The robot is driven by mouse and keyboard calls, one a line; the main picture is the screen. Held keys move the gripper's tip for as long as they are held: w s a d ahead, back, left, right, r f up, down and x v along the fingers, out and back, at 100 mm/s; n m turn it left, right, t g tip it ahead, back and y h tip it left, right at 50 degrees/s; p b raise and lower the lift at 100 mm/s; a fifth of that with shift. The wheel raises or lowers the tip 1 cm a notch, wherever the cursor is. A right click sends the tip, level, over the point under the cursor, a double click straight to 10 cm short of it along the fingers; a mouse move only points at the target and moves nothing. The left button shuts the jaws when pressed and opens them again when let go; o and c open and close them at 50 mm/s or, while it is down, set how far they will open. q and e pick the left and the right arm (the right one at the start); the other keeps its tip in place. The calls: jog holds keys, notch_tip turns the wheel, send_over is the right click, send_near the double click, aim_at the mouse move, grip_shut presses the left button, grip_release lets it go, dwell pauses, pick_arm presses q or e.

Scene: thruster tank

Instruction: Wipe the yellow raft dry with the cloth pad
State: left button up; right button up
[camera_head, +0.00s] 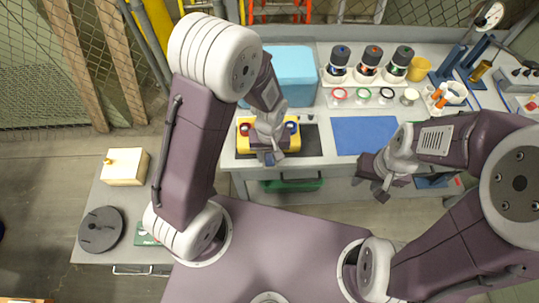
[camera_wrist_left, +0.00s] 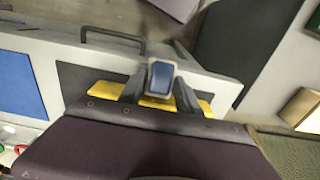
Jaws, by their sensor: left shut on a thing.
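The yellow raft (camera_head: 243,143) lies on a dark mat at the left of the bench, with red and blue round parts at its ends. It also shows as yellow pieces in the left wrist view (camera_wrist_left: 107,88). My left gripper (camera_head: 270,156) is over the raft and hides its middle. In the left wrist view its fingers are shut on a blue-faced grey block (camera_wrist_left: 160,77), which appears to be the cloth pad. I cannot tell whether the pad touches the raft. My right gripper (camera_head: 374,187) hangs in front of the bench edge, empty, its fingers apart.
A light blue box (camera_head: 291,76) stands behind the raft. A blue mat (camera_head: 364,135) lies to the right, bare. Several coloured rings (camera_head: 339,94) and three bottles (camera_head: 371,56) stand behind it. A yellow cup (camera_head: 418,69) is further right.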

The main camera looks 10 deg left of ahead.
pick_arm(q)
jog(key=shift+d, duration=0.1)
jog(key=shift+w+d, duration=0.2)
jog(key=shift+d, duration=0.3)
jog(key=shift+w+d, duration=0.15)
jog(key=shift+d, duration=0.3)
jog(key=shift+w+d+p, duration=0.2)
jog(key=shift+d, duration=0.35)
jog(key=shift+w+d+p, duration=0.15)
jog(key=shift+d, duration=0.35)
jog(key=shift+w+d, duration=0.25)
jog(key=shift+d, duration=0.8)
jog(key=shift+s+a, duration=0.25)
jog(key=shift+a, duration=0.85)
